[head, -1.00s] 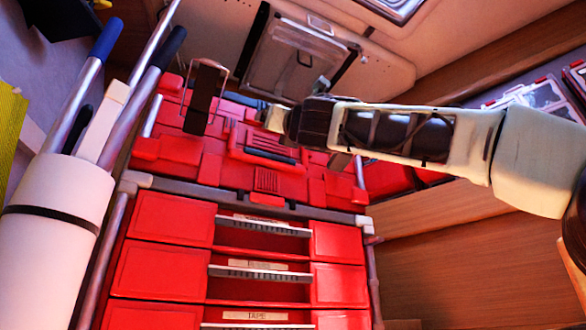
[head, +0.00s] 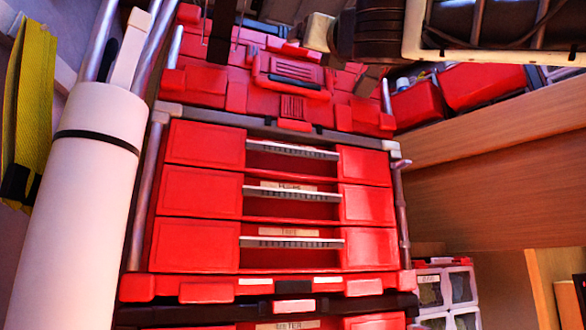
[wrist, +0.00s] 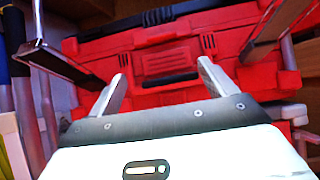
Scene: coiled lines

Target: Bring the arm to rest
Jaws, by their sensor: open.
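My gripper (wrist: 161,96) is open in the wrist view, its two pale fingers apart with nothing between them. Beyond the fingers is the top of a red tool chest (wrist: 165,62) with a dark handle. In the head view my arm comes in from the upper right, above the red chest (head: 203,201). The fingertips cannot be made out in the head view.
A white cylinder (head: 85,190) holding long poles stands left of the chest. A yellow strip (head: 32,105) hangs at the far left. Red bins (head: 483,86) and a wooden panel (head: 480,200) are on the right. Clear-fronted boxes (head: 447,287) sit low at right.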

